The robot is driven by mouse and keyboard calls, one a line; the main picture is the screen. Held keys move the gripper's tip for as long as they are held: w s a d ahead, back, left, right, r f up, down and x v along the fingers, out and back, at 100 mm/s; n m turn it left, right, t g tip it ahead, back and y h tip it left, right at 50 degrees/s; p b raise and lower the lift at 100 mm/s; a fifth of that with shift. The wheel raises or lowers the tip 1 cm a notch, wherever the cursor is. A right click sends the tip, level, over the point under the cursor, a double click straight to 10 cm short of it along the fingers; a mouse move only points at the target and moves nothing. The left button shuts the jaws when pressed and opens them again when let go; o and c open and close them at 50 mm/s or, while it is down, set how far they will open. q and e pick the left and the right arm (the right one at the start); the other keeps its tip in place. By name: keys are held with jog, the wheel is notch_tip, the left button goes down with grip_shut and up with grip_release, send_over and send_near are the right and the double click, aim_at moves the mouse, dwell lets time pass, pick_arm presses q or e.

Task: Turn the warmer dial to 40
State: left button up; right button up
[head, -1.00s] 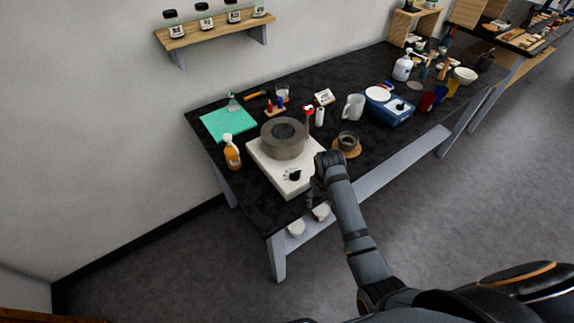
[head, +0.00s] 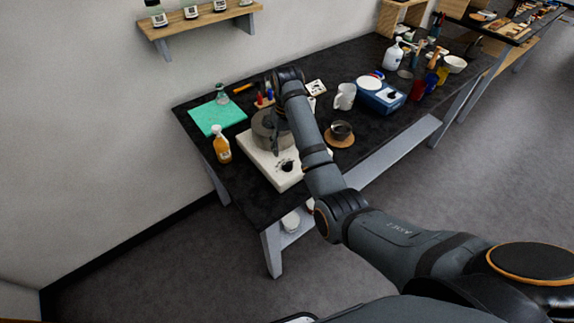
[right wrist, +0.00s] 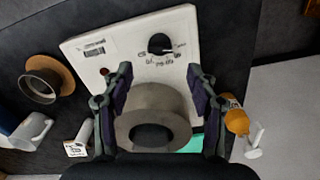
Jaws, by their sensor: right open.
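The white warmer (head: 262,157) stands on the black bench with a thick grey ring (head: 262,127) on its top. Its black dial (head: 287,166) is on the front part of the panel and is also in the right wrist view (right wrist: 160,43), with printed marks around it too small to read. My right gripper (right wrist: 160,88) is open and empty, its two fingers spread above the ring. The dial lies beyond the fingertips, apart from them. In the head view my right arm covers part of the warmer and ring. My left gripper is not in view.
An orange bottle (head: 222,145) stands left of the warmer, near a green mat (head: 216,117). A dark bowl on a wooden coaster (head: 339,139), a white mug (head: 345,96) and a blue device (head: 381,99) are to the right. A wall shelf (head: 199,23) holds jars.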

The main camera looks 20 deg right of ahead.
aim_at(287, 165)
notch_tip(287, 165, down, 4)
jog(key=shift+w+f+b, duration=0.1)
jog(key=shift+f+b, duration=0.15)
jog(key=shift+b, duration=0.7)
jog(key=shift+f, duration=0.35)
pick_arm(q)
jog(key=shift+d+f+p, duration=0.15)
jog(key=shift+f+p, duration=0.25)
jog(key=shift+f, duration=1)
pick_arm(e)
jog(key=shift+f, duration=0.85)
jog(key=c, duration=1.1)
jog(key=shift+r+m+p, duration=0.15)
jog(key=shift+m+p, duration=0.15)
jog(key=shift+p, duration=0.4)
jog(key=shift+c, duration=0.2)
jog(key=m+p, duration=0.2)
jog(key=p, duration=0.2)
jog(key=shift+r+m, duration=0.1)
jog(key=shift+m, duration=0.2)
jog(key=shift+d+m+p, duration=0.1)
jog(key=shift+m+p, duration=0.9)
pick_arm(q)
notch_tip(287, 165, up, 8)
pick_arm(e)
jog(key=shift+f+m, duration=0.25)
jog(key=shift+m, duration=0.15)
